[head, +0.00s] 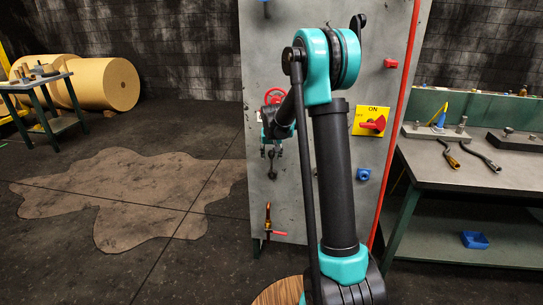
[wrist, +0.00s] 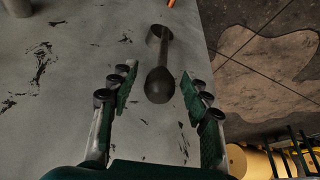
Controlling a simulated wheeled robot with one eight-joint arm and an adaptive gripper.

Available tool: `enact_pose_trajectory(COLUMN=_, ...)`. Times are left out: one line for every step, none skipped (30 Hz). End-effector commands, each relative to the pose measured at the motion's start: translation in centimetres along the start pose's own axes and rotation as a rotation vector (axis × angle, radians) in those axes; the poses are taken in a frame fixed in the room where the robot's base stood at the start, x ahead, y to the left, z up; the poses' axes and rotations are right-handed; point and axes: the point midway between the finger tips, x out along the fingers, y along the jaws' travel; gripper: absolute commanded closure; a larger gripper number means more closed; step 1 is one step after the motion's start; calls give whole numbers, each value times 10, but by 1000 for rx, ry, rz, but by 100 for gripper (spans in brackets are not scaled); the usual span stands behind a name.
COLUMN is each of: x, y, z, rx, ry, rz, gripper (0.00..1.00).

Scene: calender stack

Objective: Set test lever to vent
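A dark lever with a rounded knob (wrist: 159,85) stands out from the grey panel; its round base (wrist: 160,33) shows beyond the knob in the wrist view. In the head view the lever (head: 271,168) appears small, just below my gripper (head: 271,148), near the panel's left edge. My gripper (wrist: 157,103) is open and empty. Its two fingers are on either side of the knob's line, with visible gaps to the lever. No vent marking is readable in either view.
The grey panel (head: 300,215) also carries a red handwheel (head: 274,96), a yellow ON switch plate (head: 363,122), a blue fitting (head: 363,174) and a brass valve with a red handle (head: 268,220). A workbench (head: 480,177) stands right. Open floor with a brown patch (head: 120,195) lies left.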

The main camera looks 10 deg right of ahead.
Motion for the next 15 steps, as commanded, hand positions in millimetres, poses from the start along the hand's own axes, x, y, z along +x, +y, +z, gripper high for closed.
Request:
enact_pose_trajectory(x=0, y=0, z=0, rx=0, ry=0, rz=0, gripper=58)
enact_pose_trajectory(x=0, y=0, z=0, rx=0, ry=0, rz=0, gripper=62)
enact_pose_trajectory(x=0, y=0, z=0, rx=0, ry=0, rz=0, gripper=67)
enact_pose_trajectory(x=0, y=0, z=0, rx=0, ry=0, rz=0, gripper=71)
enact_pose_trajectory(x=0, y=0, z=0, rx=0, ry=0, rz=0, gripper=75)
enact_pose_trajectory(x=0, y=0, z=0, rx=0, ry=0, rz=0, gripper=80)
enact_pose_trajectory(x=0, y=0, z=0, rx=0, ry=0, rz=0, gripper=83)
enact_pose_trajectory(x=0, y=0, z=0, rx=0, ry=0, rz=0, gripper=87)
enact_pose_trajectory(x=0, y=0, z=0, rx=0, ry=0, rz=0, gripper=92)
enact_pose_trajectory(x=0, y=0, z=0, rx=0, ry=0, rz=0, gripper=96)
enact_pose_trajectory(x=0, y=0, z=0, rx=0, ry=0, rz=0, gripper=99)
enact_pose_trajectory(x=0, y=0, z=0, rx=0, ry=0, rz=0, gripper=100)
enact_pose_trajectory(x=0, y=0, z=0, rx=0, ry=0, rz=0, gripper=100)
enact_pose_trajectory(x=0, y=0, z=0, rx=0, ry=0, rz=0, gripper=100)
enact_pose_trajectory(x=0, y=0, z=0, rx=0, ry=0, rz=0, gripper=100)
